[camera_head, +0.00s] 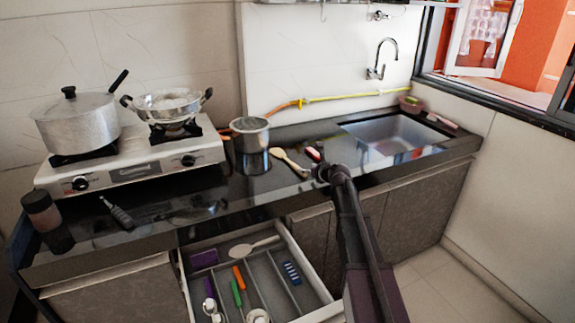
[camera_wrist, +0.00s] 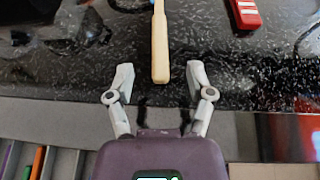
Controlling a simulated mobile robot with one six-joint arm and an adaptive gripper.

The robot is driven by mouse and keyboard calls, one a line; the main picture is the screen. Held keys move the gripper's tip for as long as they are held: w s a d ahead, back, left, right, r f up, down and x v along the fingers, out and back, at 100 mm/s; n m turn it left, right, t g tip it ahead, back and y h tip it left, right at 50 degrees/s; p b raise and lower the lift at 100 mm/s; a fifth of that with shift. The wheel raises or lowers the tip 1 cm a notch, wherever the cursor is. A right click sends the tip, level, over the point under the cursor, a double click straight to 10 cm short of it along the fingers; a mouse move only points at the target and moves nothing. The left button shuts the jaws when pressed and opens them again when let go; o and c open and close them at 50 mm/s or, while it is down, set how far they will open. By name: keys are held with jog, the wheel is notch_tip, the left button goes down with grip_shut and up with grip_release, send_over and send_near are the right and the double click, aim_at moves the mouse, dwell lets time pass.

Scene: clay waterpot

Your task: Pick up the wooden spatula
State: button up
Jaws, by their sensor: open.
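The wooden spatula (camera_head: 286,159) lies flat on the dark countertop, right of the steel pot. In the wrist view its pale handle (camera_wrist: 160,50) points toward me, with its end near the line between my fingertips; its head is out of that view. My gripper (camera_wrist: 158,82) is open and empty, with one finger on each side of the handle's line. In the head view my gripper (camera_head: 321,173) is at the counter's front edge, by the handle end. I cannot tell its exact height above the counter.
A red object (camera_wrist: 245,13) lies right of the handle. A steel pot (camera_head: 250,145) stands left of the spatula. The sink (camera_head: 395,134) is to the right, the stove (camera_head: 135,160) to the left. An open drawer (camera_head: 318,285) with utensils juts out below the counter.

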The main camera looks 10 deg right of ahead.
aim_at(297, 167)
jog(key=shift+b+x, duration=0.35)
jog(key=shift+x, duration=1.2)
jog(key=shift+b+x, duration=1.1)
jog(key=shift+x, duration=1.5)
jog(key=shift+s+f, duration=0.1)
jog(key=shift+f, duration=0.05)
grip_shut()
